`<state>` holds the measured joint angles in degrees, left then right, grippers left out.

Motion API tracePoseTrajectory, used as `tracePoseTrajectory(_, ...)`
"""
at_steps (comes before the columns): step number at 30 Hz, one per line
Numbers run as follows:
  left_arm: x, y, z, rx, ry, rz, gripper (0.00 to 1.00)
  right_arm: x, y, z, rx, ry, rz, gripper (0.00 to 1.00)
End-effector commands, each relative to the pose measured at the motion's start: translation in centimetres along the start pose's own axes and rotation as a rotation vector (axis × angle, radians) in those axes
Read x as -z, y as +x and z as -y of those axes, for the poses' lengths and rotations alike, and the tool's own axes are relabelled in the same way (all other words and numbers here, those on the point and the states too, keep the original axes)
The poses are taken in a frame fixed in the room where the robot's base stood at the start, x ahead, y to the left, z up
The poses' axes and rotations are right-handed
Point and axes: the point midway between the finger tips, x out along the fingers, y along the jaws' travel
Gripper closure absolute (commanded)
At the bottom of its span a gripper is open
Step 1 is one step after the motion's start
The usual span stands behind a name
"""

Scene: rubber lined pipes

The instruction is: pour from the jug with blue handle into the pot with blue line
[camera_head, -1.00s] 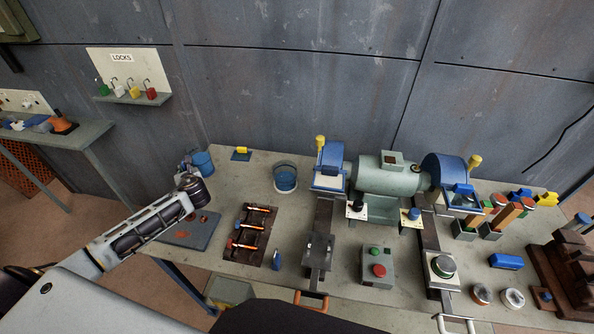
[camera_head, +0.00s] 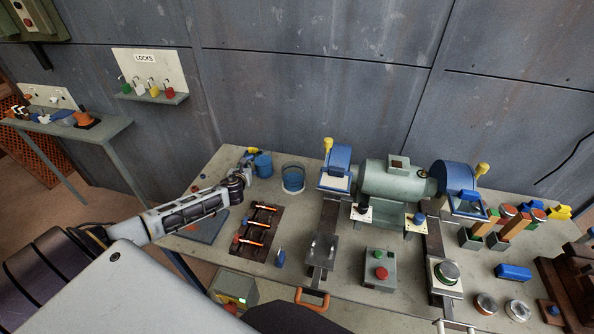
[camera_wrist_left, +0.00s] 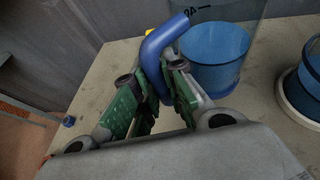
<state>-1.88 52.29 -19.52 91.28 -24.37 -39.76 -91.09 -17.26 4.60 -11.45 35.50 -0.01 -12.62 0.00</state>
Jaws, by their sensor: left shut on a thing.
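The jug (camera_head: 264,164) is clear with blue contents low inside and stands upright at the back left of the bench. In the left wrist view the jug body (camera_wrist_left: 217,68) is just beyond my fingers. Its bent blue handle (camera_wrist_left: 160,45) is between the green-padded fingers of my left gripper (camera_wrist_left: 152,92), which is shut on it. In the head view the left gripper (camera_head: 246,172) is at the jug's left side. I cannot tell whether the jug's base touches the bench. The pot (camera_head: 293,180), bluish and round, stands just right of the jug, apart from it. The right gripper is out of view.
A dark rack with orange-lit rods (camera_head: 257,229) lies in front of the jug. A grey-green bench grinder (camera_head: 395,190) with blue guards stands right of the pot. A yellow-topped item is partly hidden behind the jug. A blue-grey plate (camera_head: 208,228) lies under my left arm.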

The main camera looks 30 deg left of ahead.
Motion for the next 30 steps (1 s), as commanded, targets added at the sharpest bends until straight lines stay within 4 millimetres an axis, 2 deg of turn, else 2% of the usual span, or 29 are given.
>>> tracePoseTrajectory(5,-0.3,0.0,1.2,0.035,0.014,0.004,1.00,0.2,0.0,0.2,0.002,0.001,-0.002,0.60)
tracePoseTrajectory(19,-0.4,-0.1,1.3,0.021,0.028,0.014,1.00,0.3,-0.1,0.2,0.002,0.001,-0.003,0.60)
tracePoseTrajectory(30,-1.6,-1.0,2.0,-0.032,0.156,0.087,1.00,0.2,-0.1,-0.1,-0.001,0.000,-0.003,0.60)
